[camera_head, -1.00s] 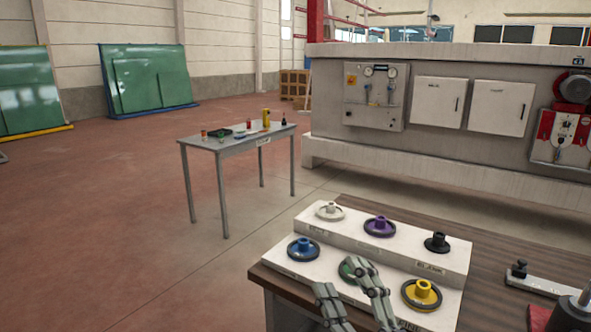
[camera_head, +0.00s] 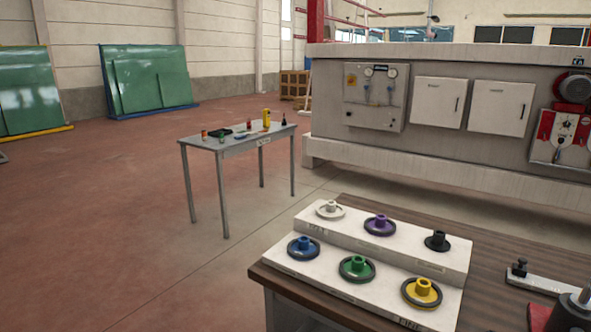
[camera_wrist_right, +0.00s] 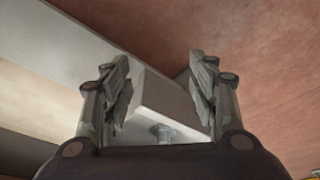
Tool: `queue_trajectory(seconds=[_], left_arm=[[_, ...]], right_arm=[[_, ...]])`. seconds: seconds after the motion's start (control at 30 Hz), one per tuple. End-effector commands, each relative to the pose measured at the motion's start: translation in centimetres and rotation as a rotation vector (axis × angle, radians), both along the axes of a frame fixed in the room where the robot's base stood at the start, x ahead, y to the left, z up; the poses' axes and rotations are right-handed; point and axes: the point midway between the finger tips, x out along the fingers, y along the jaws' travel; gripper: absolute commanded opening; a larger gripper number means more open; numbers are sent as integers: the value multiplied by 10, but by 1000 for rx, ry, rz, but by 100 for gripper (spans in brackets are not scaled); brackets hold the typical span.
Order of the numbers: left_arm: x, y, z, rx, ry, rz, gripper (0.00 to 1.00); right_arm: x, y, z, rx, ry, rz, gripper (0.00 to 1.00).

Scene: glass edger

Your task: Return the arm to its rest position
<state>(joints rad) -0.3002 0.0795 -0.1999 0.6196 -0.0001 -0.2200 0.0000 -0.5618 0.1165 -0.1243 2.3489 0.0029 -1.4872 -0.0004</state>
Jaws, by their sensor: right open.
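My right gripper (camera_wrist_right: 160,95) shows in the right wrist view with its two fingers apart and nothing between them. Beyond the fingers are a pale grey block-like shape and the reddish floor; I cannot tell what the block is. In the head view a white stepped rack (camera_head: 288,264) stands on the brown bench (camera_head: 505,262). It holds a blue wheel (camera_head: 303,247), a green wheel (camera_head: 356,268), a yellow wheel (camera_head: 421,292), a white wheel (camera_head: 330,209), a purple wheel (camera_head: 380,225) and a black knob (camera_head: 437,241).
A grey metal table (camera_head: 205,147) with small items stands further back left. A long grey machine (camera_head: 440,160) with panels fills the back right. A metal plate with a black knob (camera_head: 520,268) lies at the bench's right. The floor at left is clear.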

Motion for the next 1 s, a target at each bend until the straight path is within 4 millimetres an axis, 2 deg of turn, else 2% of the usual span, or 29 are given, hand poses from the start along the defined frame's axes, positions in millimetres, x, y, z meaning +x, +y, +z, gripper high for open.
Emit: queue_trajectory(seconds=[0.03, 0.17, 0.27, 0.47, 0.7, 0.9, 1.0], left_arm=[[-1, 0, -5, 0, 2, 0, 30], [-2, 0, -13, 1, 3, 0, 30], [-2, 0, -20, 0, 2, 0, 30], [-1, 0, -36, 0, 2, 0, 30], [0, 0, -55, 0, 1, 0, 30], [0, 0, -70, 0, 0, 0, 30], [0, 0, -77, 0, 0, 0, 30]], right_arm=[[2, 0, -20, -2, 9, 1, 54], [6, 1, -68, -3, 25, 3, 54], [6, 2, -114, -4, 41, 6, 54], [-8, 1, -216, -7, 75, 12, 54], [-51, -5, -328, -12, 119, 22, 54], [-104, -14, -405, -18, 154, 30, 54], [-133, -19, -434, -20, 171, 33, 54]])
